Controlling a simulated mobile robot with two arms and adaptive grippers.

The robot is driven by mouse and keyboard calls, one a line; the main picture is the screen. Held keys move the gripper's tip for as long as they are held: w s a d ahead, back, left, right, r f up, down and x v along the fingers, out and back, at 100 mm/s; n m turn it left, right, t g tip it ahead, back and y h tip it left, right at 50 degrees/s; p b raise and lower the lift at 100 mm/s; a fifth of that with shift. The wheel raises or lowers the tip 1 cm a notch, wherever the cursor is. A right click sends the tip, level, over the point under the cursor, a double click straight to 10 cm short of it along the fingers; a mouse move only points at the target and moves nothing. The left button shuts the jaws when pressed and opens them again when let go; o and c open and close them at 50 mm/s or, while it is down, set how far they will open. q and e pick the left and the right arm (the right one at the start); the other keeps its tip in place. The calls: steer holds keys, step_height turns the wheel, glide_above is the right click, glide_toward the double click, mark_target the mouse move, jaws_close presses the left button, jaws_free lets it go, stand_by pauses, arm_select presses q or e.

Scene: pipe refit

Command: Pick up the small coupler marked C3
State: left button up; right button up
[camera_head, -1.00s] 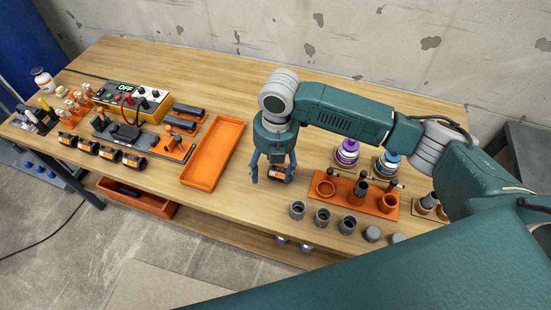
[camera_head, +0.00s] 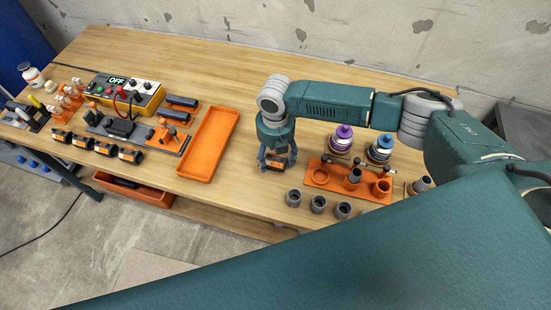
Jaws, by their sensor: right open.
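A small black coupler with an orange label (camera_head: 275,166) is on the wooden bench, right of the orange tray. Its marking is too small to read. My right gripper (camera_head: 277,161) points down over it, open, with its fingers around the coupler's sides. The fingers hide part of it, and I cannot tell whether they touch it. My left gripper is not in view.
An empty orange tray (camera_head: 233,118) lies left of the gripper. An orange fixture (camera_head: 350,181) with rings and posts is close on the right, with grey cups (camera_head: 318,204) before it and purple-capped (camera_head: 343,133) and blue-capped (camera_head: 382,148) jars behind. The bench behind the gripper is clear.

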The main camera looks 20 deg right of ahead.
steer(key=shift+f, duration=0.55)
steer(key=c, duration=1.3)
steer(key=shift+o, duration=0.2)
steer(key=shift+r, duration=0.15)
